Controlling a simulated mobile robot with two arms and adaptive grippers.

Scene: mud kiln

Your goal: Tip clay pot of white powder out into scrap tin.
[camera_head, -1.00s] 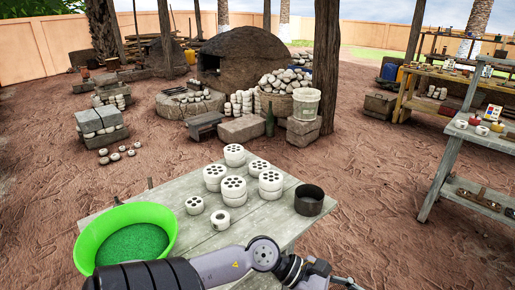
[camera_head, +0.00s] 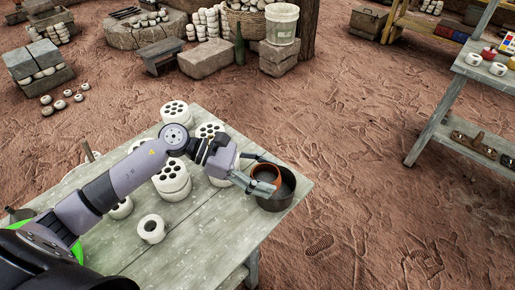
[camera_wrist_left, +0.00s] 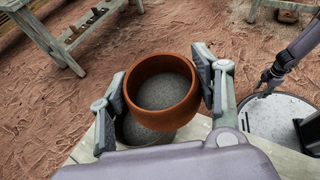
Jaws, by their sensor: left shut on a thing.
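My left gripper (camera_head: 262,172) is shut on a small orange-brown clay pot (camera_head: 268,173). In the left wrist view the pot (camera_wrist_left: 165,120) sits between the two fingers, its open mouth facing the camera and grey, powder-like material inside. The dark scrap tin (camera_head: 285,198) stands at the table's right end. The pot is over the tin in the head view, partly hiding its opening. In the left wrist view the tin (camera_wrist_left: 130,137) shows below and behind the pot. My right gripper (camera_wrist_left: 266,82) is small at the right of that view; its opening is unclear.
Several white perforated cylinders (camera_head: 172,178) and a white ring-shaped piece (camera_head: 151,229) stand on the wooden table (camera_head: 215,235), left of the tin. My left arm partly hides them. Another bench (camera_head: 455,95) is at right, with bare ground between.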

